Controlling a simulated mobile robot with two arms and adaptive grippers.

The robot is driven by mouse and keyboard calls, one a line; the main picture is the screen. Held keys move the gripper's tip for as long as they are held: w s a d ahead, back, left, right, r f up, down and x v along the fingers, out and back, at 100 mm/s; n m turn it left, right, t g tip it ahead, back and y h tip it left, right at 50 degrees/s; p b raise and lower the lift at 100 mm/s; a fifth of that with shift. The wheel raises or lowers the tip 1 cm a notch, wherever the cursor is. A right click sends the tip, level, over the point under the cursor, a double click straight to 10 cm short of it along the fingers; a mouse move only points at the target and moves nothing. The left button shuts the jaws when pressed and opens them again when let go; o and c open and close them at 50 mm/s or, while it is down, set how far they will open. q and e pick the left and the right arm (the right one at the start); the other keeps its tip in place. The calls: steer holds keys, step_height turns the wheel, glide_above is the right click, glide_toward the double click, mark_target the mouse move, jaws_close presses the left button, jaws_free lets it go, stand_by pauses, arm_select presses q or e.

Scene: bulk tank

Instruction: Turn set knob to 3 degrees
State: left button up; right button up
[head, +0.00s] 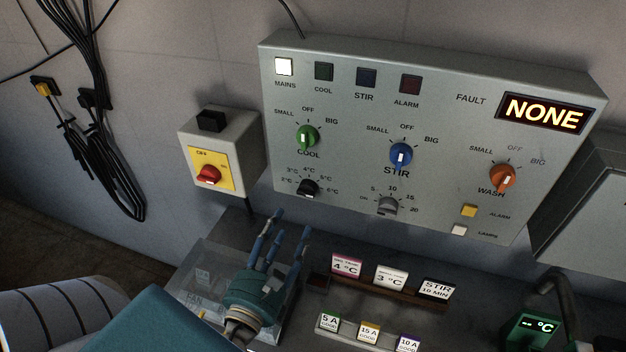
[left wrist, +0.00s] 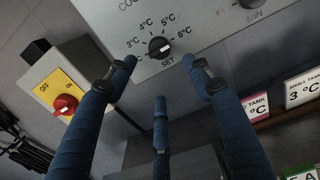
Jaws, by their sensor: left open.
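The set knob (head: 308,187) is a small black knob at the lower left of the grey control panel (head: 350,110), with a scale from 2 to 6 °C around it. In the left wrist view the set knob (left wrist: 159,47) sits above "SET". A pale mark shows on its face, but I cannot tell its exact reading. My left gripper (head: 283,230) is open and empty, below and left of the knob. In the left wrist view its blue fingers (left wrist: 163,70) are spread on either side below the knob, apart from it. My right gripper is not in view.
A yellow-faced switch box with a red knob (head: 209,175) juts out left of the panel. Tags, including a white "3 °C" tag (head: 390,278), stand on a rack below. A clear box (head: 205,270) lies beneath my gripper.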

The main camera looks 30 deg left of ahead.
mark_target(305, 195)
arm_select(q)
steer(key=p+x, duration=0.1)
steer(key=x, duration=0.1)
steer(key=p+x, duration=0.1)
steer(key=x, duration=0.1)
steer(key=r+p+x, duration=0.1)
steer(key=p+x, duration=0.1)
steer(key=shift+w, duration=0.4)
steer(key=x, duration=0.2)
steer(key=shift+w+f+p, duration=0.25)
steer(key=shift+w+p, duration=0.05)
steer(key=shift+w+a+f, duration=0.15)
steer(key=shift+w+a, duration=0.05)
steer(key=shift+w, duration=0.45)
steer(key=shift+c, duration=0.7)
steer(key=c, duration=1)
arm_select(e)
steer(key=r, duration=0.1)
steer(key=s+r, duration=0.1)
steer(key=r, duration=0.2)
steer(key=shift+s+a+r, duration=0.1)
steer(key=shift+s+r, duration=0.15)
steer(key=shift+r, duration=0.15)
